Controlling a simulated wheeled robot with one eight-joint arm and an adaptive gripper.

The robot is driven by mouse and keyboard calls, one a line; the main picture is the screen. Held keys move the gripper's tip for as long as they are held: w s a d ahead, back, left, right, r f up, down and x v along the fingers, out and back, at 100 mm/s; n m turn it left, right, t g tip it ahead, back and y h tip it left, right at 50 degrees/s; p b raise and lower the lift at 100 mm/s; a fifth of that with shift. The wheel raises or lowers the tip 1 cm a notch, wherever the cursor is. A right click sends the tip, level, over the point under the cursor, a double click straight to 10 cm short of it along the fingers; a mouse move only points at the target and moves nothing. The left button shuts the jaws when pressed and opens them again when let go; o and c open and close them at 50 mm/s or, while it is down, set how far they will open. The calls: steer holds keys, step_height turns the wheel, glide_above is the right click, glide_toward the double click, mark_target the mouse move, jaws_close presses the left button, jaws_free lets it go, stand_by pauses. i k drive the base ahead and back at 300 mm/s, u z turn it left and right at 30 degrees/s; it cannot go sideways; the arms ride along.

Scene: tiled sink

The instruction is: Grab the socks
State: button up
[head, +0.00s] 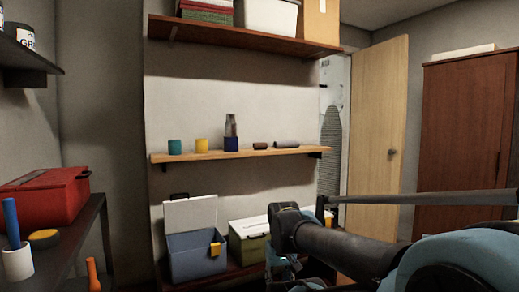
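I cannot make out any socks for certain in the head view. A small brown item (261,146) and a longer dark grey item (287,144) lie on the middle wooden shelf; they are too small to identify. My arm reaches in from the lower right and bends down near the bottom centre. My gripper is not in view, so what it holds cannot be seen.
The wooden shelf (190,157) also bears a teal cup (174,147), a yellow cup (201,146) and a blue-based bottle (231,143). Below stand an open blue box (195,256) and a green box (249,241). A red toolbox (45,199) sits left. A door (375,125) stands open.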

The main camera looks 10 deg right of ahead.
mark_target(256, 146)
steer(key=z, duration=0.25)
steer(key=i, duration=1.05)
steer(key=z, duration=0.35)
